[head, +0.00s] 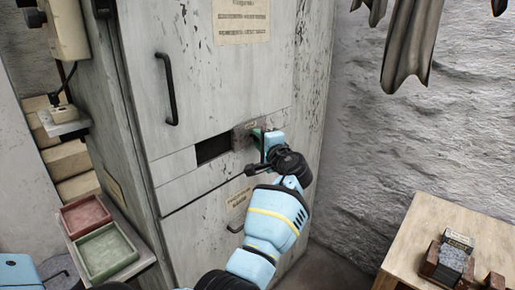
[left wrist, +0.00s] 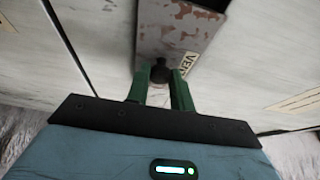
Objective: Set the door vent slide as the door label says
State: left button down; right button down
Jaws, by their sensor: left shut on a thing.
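The vent slide (head: 240,136) is a worn, rust-flecked metal plate in the band between the cabinet's upper and lower doors. A dark vent opening (head: 213,148) shows to its left. My left gripper (head: 258,136) is at the slide's right part. In the left wrist view, my green fingers (left wrist: 160,85) are shut on the slide's dark knob (left wrist: 160,70). The plate (left wrist: 175,32) there carries a partly visible label starting "VEN". The door label (head: 240,20) is on the upper door, its text too small to read. My right gripper is not in view.
A black handle (head: 167,90) stands out from the upper door. Another label (head: 238,202) is on the lower door. Red (head: 85,216) and green (head: 105,251) trays lie at the left. A wooden table (head: 425,226) stands right; grey cloths (head: 410,45) hang above.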

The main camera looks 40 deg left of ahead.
pick_arm(q)
jog(key=shift+w+r, duration=0.1)
jog(key=shift+r, duration=0.05)
jog(key=c, duration=1.5)
grip_release()
jog(key=shift+o, duration=1.3)
jog(key=shift+w, duration=0.1)
jog(key=shift+d, duration=0.1)
jog(key=v, duration=0.7)
jog(key=shift+s+d, duration=0.2)
jog(key=shift+d, duration=0.1)
